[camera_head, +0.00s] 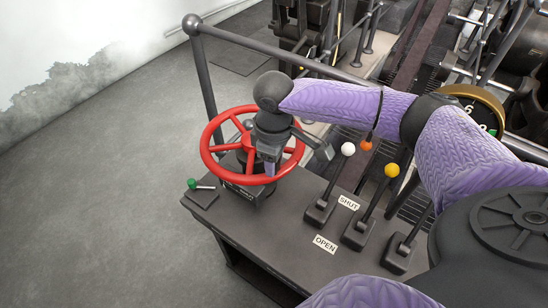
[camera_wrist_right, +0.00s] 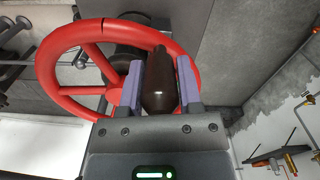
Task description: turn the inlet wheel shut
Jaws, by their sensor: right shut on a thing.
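The red inlet wheel (camera_head: 206,146) stands on the left part of a dark bench. My right gripper (camera_head: 268,162) reaches down over the wheel's near side, and the hand hides part of the rim and hub. In the right wrist view the red wheel (camera_wrist_right: 47,78) fills the upper left. There the right gripper (camera_wrist_right: 160,72) has its two purple-lined fingers on either side of a dark brown handle (camera_wrist_right: 159,95) at the wheel's rim, shut on it. My left gripper is out of view.
A small green-knobbed lever (camera_head: 192,183) sits at the bench's left corner. A rail (camera_head: 270,50) runs behind. The floor at left is clear.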

